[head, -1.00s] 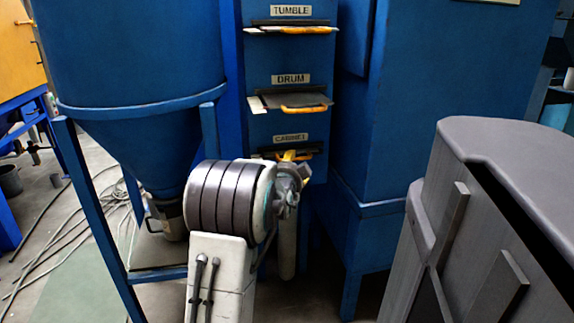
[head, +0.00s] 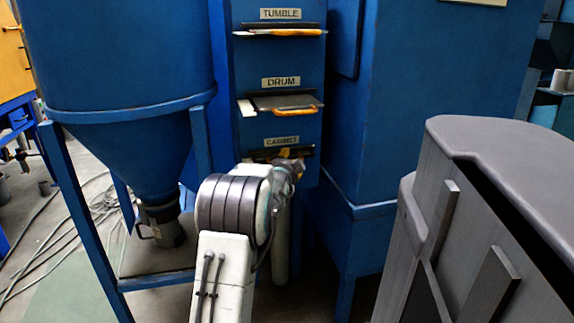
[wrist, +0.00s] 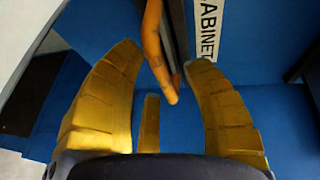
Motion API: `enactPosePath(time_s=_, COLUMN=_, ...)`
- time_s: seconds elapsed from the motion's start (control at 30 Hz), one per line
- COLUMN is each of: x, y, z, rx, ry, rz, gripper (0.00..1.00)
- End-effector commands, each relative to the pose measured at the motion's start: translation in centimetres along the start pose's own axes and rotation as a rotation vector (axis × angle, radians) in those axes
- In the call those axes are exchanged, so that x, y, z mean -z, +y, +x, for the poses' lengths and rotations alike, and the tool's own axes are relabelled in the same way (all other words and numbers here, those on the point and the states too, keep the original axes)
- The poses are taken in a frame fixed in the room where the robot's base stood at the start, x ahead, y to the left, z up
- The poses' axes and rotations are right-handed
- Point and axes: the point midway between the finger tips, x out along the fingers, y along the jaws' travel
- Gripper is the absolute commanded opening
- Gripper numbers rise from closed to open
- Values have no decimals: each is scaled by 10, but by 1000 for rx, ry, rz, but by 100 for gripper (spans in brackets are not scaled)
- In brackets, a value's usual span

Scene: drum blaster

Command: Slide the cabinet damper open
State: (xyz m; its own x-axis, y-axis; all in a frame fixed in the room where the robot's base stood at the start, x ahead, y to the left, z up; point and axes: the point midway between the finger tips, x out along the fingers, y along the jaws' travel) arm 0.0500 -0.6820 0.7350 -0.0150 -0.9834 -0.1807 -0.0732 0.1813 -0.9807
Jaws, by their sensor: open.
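The cabinet damper (head: 309,151) is the lowest slot on the blue housing, under the label CABINET (head: 282,141). My arm hides much of it in the head view. My gripper (head: 288,157) is at this slot, small and partly hidden there. In the wrist view my gripper (wrist: 165,58) has its yellow fingers spread open. The damper's orange handle (wrist: 153,45) reaches into the space between them, with its end nearer the right finger. I see no finger closed on it, and cannot tell whether any touches. The label also shows sideways in the wrist view (wrist: 207,28).
The drum damper (head: 285,102) and tumble damper (head: 280,29), both with orange handles, sit above. A blue hopper (head: 130,60) on legs stands left, a large blue cabinet (head: 430,70) right. Cables (head: 60,235) lie on the floor at left.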

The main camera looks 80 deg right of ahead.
Motion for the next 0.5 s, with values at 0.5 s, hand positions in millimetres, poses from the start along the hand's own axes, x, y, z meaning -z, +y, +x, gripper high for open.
enactPosePath(time_s=0.5, x=0, y=0, z=0, rx=1, ry=0, rz=0, gripper=11)
